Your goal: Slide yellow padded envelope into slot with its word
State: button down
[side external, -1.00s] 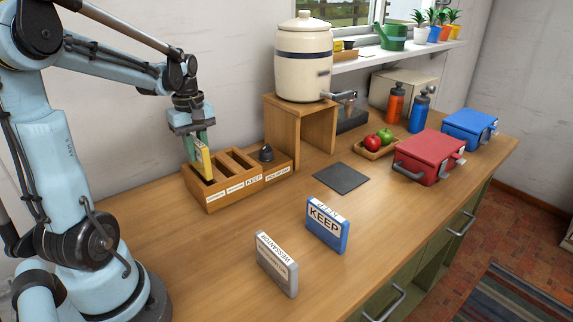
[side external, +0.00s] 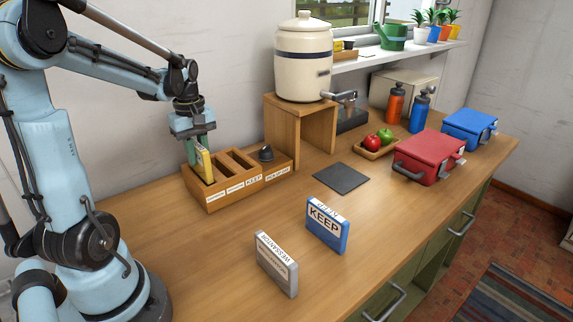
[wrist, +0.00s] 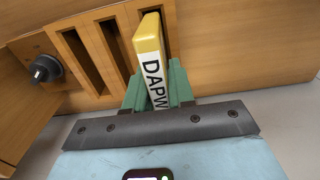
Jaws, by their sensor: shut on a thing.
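The yellow padded envelope (side external: 205,164) is upright in my gripper (side external: 199,150), at the leftmost slot of the wooden slotted rack (side external: 236,201) in the side view. Its lower end appears to be inside that slot; how deep is hidden. In the wrist view the envelope (wrist: 149,45) stands between the green fingers of my gripper (wrist: 154,88), with part of a word, "DAPW", showing. The rack (wrist: 220,45) has empty slots beside it. One front label reads KEEP; the leftmost slot's label is too small to read.
A blue KEEP block (side external: 327,226) and a grey labelled block (side external: 276,263) stand on the counter in front. A dark knob (side external: 266,153) sits on the rack's right part. A dark mat (side external: 341,178) lies to the right. A wooden stand (side external: 300,126) holds a crock (side external: 303,62).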

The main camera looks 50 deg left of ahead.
aim_at(199, 163)
jog(key=shift+f, duration=1.6)
dwell(0.3)
jog(key=shift+r, duration=2.1)
jog(key=shift+r, duration=0.25)
jog(key=shift+f, duration=2.35)
jog(key=c, duration=0.9)
grip_release()
